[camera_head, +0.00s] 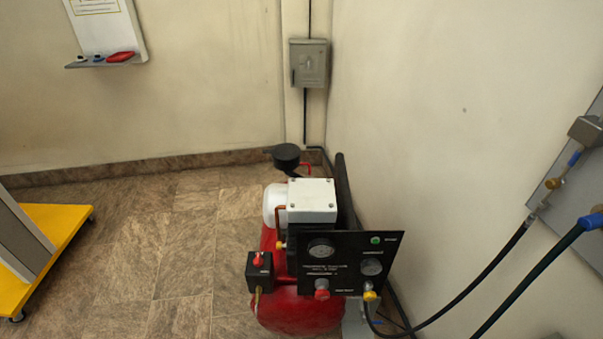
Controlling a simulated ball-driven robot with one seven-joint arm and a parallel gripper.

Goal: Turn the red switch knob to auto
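The red switch knob (258,260) sits on top of a small black box (260,284) at the left side of the compressor. The knob is small in the picture, and I cannot tell which position it points to. The red compressor tank (284,312) stands on the floor below. My gripper is not in view.
Black hoses (455,300) run from the compressor's right to a wall fitting. A yellow-based stand (48,245) is at the left. Tiled floor (165,245) between it and the compressor is clear. A grey electrical box (309,63) is on the back wall.

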